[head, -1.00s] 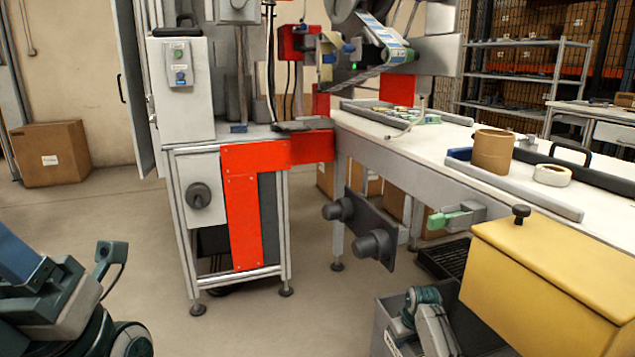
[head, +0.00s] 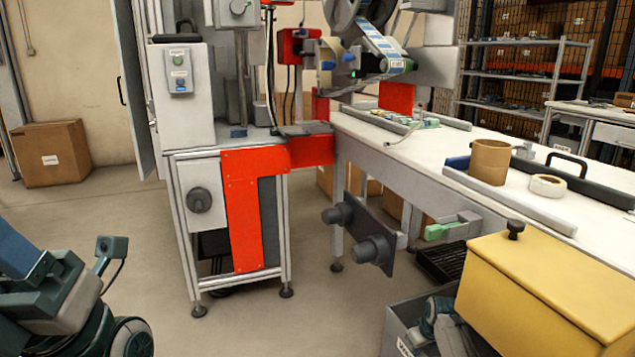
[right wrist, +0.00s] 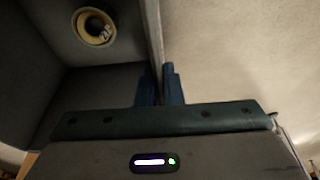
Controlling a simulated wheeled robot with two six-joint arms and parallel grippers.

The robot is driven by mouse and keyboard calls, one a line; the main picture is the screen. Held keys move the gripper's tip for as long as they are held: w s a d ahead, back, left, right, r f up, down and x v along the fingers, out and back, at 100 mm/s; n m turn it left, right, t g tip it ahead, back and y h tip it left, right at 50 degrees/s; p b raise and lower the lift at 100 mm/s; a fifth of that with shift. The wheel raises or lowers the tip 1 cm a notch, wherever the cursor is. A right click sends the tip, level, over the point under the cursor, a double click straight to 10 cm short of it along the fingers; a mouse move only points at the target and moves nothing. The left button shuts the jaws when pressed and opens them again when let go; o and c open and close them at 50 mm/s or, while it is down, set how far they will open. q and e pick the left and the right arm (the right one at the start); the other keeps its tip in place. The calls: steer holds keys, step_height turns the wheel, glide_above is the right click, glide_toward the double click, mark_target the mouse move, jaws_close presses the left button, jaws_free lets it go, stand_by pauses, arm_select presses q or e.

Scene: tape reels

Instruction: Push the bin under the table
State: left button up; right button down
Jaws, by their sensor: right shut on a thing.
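The grey bin (head: 393,320) stands on the floor at the bottom of the head view, beside the white-topped table (head: 430,150), partly cut off by the picture edge. My right gripper (right wrist: 161,88) is shut on the bin's upper wall, one finger on each side. In the right wrist view the bin's wall (right wrist: 154,35) runs up from the fingers, and a tape reel (right wrist: 94,28) lies inside the bin. In the head view my right arm hides part of the bin. My left arm shows at lower left, but its fingers cannot be made out.
A yellow lidded box (head: 545,290) stands at lower right, close to the bin. A dark plate with two round knobs (head: 372,250) and a dark slatted crate (head: 440,262) are under the table. The floor left of the bin is clear. A cardboard box (head: 50,153) stands by the wall.

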steer(key=shift+s+d+p, duration=0.3)
steer(key=shift+d+p, duration=0.05)
steer(key=shift+d, duration=0.35)
steer(key=shift+s+d+p, duration=0.25)
steer(key=shift+d+p, duration=0.1)
steer(key=shift+d, duration=0.4)
steer(key=shift+s+d+p, duration=0.3)
steer(key=shift+d+p, duration=0.05)
steer(key=shift+d, duration=0.35)
steer(key=c, duration=0.8)
jaws_free()
steer(key=shift+a, duration=0.1)
steer(key=w+a+p+v, duration=0.1)
steer(key=p+v, duration=0.5)
steer(key=w+a+b, duration=0.2)
steer(key=w+a, duration=0.1)
steer(key=a, duration=0.4)
steer(key=w+a+b, duration=0.2)
steer(key=a, duration=0.4)
steer(key=shift+w+a, duration=0.35)
steer(key=shift+r, duration=0.1)
